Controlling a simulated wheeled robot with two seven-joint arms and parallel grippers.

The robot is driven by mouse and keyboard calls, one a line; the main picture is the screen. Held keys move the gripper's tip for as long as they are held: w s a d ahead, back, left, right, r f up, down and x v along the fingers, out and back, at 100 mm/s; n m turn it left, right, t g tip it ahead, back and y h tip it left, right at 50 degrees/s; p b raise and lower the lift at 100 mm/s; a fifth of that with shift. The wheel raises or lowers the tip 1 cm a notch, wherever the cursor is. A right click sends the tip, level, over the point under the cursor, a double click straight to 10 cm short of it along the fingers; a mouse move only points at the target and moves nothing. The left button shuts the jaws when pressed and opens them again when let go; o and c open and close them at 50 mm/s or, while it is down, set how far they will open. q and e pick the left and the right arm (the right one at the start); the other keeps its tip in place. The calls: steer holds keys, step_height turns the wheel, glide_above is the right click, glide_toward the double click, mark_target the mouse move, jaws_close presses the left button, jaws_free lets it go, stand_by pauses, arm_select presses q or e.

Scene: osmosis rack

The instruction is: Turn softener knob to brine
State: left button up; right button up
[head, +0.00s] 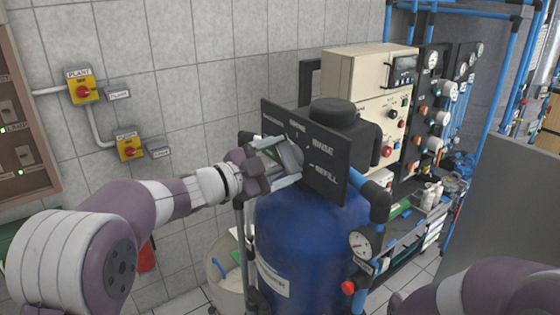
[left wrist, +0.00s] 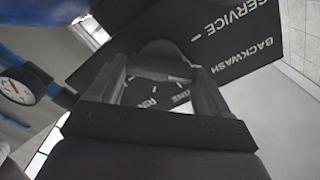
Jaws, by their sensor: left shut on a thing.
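The softener's black dial panel (head: 309,178) faces left on top of the blue tank (head: 300,235). Its white labels include BACKWASH, BRINE, what looks like RINSE, and REFILL. My left gripper (head: 280,158) is against the panel face, shut on the softener knob, which the fingers mostly hide. In the left wrist view, my left gripper (left wrist: 165,78) has its two fingers either side of the dark rounded knob (left wrist: 165,50). SERVICE and BACKWASH show on the panel (left wrist: 215,45) there. The knob's pointer is hidden, so its setting cannot be read. My right gripper is out of view.
A pressure gauge (head: 362,245) and a red-handled valve (head: 348,287) sit beside the tank. A beige control cabinet (head: 365,78) stands behind. Yellow switch boxes (head: 83,87) are on the tiled wall at left. A grey partition (head: 515,200) stands at right.

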arm_select(q)
steer(key=shift+f+m+b, duration=0.1)
steer(key=shift+m+b, duration=0.2)
steer(key=shift+b, duration=0.2)
steer(key=m+b, duration=0.2)
steer(key=b, duration=0.1)
steer(key=m+b, duration=0.3)
steer(key=b, duration=0.1)
steer(key=shift+s+f, duration=0.1)
steer(key=shift+f, duration=0.1)
steer(key=shift+m+b, duration=1.3)
steer(key=shift+m, duration=0.3)
steer(key=shift+r, duration=0.1)
steer(key=o, duration=0.7)
steer(key=shift+o, duration=1.4)
steer(key=shift+d, duration=0.1)
steer(key=shift+s, duration=0.15)
